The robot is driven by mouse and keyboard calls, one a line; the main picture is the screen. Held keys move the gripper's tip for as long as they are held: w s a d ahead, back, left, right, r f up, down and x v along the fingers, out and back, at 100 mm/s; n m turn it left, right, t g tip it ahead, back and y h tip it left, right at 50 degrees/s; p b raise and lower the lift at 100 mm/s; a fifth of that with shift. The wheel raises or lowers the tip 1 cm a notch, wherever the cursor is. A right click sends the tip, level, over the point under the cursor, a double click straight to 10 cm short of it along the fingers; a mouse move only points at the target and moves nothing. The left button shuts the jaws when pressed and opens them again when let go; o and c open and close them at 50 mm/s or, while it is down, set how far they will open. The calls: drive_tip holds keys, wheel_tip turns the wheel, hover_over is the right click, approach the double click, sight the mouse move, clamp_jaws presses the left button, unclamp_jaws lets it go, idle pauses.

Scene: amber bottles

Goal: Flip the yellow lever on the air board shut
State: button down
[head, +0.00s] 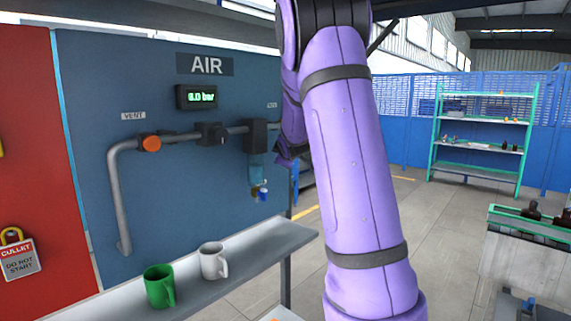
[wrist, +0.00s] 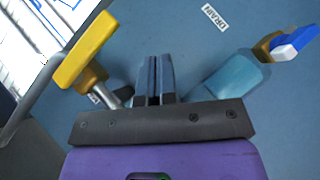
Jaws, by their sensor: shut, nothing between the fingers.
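The yellow lever (wrist: 84,50) shows in the wrist view, left of the fingers, slanting on a brass-coloured valve stem (wrist: 91,80) by a grey pipe. In the head view my arm hides it. My gripper (wrist: 153,72) is shut and empty, its fingers pointing toward the blue board. A visible gap separates the fingers from the lever. The blue air board (head: 95,80) stands at the left in the head view, with an AIR sign (head: 205,65). My gripper is mostly hidden behind my purple arm there.
A pale blue bowl (wrist: 235,76) is right of the fingers, with a blue-and-white drain piece (wrist: 294,42) beyond. On the board are an orange knob (head: 150,143) and a green readout (head: 197,97). A green mug (head: 159,286) and a white mug (head: 212,260) stand on the shelf (head: 265,250).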

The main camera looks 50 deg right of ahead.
drive_tip(key=s+a, duration=0.5)
drive_tip(key=shift+s+a, duration=0.2)
drive_tip(key=shift+s, duration=0.2)
idle(0.4)
drive_tip(key=s+a+r+m+g+y, duration=0.15)
drive_tip(key=s+a+y, duration=0.35)
drive_tip(key=a, duration=0.6)
drive_tip(key=s+a+r+m+g+y, duration=0.1)
drive_tip(key=s+a+m+y, duration=0.1)
drive_tip(key=s+a, duration=0.7)
drive_tip(key=s+a+f+m+g+y, duration=0.1)
drive_tip(key=s+a+g, duration=0.2)
drive_tip(key=s+a, duration=1)
drive_tip(key=shift+s+f+m, duration=0.25)
drive_tip(key=shift+s+m, duration=0.1)
drive_tip(key=shift+s, duration=0.4)
